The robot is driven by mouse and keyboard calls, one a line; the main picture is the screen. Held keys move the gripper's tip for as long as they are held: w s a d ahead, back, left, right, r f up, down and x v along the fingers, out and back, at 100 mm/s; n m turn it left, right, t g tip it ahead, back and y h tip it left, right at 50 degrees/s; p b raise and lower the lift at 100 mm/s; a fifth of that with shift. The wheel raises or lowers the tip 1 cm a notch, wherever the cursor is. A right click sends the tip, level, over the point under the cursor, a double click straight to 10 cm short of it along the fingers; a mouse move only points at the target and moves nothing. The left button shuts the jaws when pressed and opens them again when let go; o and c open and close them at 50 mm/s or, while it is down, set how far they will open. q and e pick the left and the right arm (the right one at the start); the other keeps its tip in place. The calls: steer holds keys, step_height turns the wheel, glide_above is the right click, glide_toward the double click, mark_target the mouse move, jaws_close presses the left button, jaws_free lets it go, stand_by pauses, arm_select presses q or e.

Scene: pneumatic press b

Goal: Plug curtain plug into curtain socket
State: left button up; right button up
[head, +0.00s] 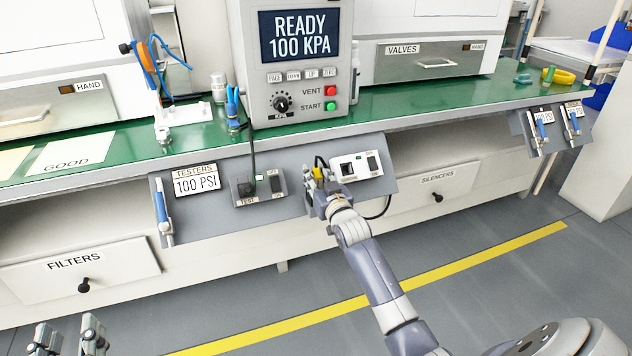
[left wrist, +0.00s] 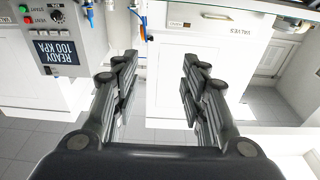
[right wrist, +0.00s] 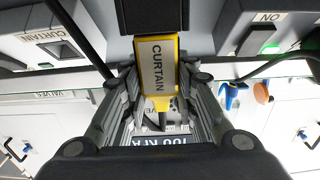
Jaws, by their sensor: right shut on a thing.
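The yellow curtain plug (right wrist: 160,75), with a white CURTAIN label, is between the fingers of my right gripper (right wrist: 155,92). In the head view the yellow plug (head: 319,173) shows just left of the white socket box. The curtain socket (right wrist: 62,50) is a dark opening under a CURTAIN label at upper left in the right wrist view; the plug is apart from it. In the head view the socket (head: 347,169) is on the panel, right of my right gripper (head: 318,182). My left gripper (head: 68,335) is open and empty at lower left; its spread fingers show in the left wrist view (left wrist: 160,75).
A TEST box (head: 247,187) with a black plug and cable stands left on the same sloped panel (head: 210,217). The press controller (head: 295,60) reads READY 100 KPA above. A loose black cable (head: 383,208) hangs below the socket box. The floor in front is clear.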

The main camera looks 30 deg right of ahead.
mark_target(316, 167)
arm_select(q)
steer(key=shift+f, duration=0.1)
arm_select(e)
steer(key=shift+r, duration=0.1)
step_height(316, 167, up, 4)
steer(key=shift+f+p, duration=0.25)
steer(key=shift+p, duration=0.65)
arm_select(q)
steer(key=s+a+f+g+y+p, duration=0.1)
steer(key=s+a+f+g, duration=0.1)
steer(key=s+f+g, duration=0.3)
steer(key=s+a+f+g+y+p, duration=0.1)
steer(key=s+f+g, duration=0.4)
steer(key=f, duration=0.7)
steer(key=shift+s+a+f+n+g+y+p, duration=0.3)
steer(key=shift+a+g+y, duration=0.4)
steer(key=shift+a, duration=0.45)
arm_select(e)
steer(key=s+d+r, duration=0.1)
steer(key=s+d, duration=0.7)
steer(key=d, duration=0.5)
steer(key=shift+s+d+r, duration=0.15)
steer(key=shift+s+d, duration=0.1)
steer(key=shift+s, duration=0.1)
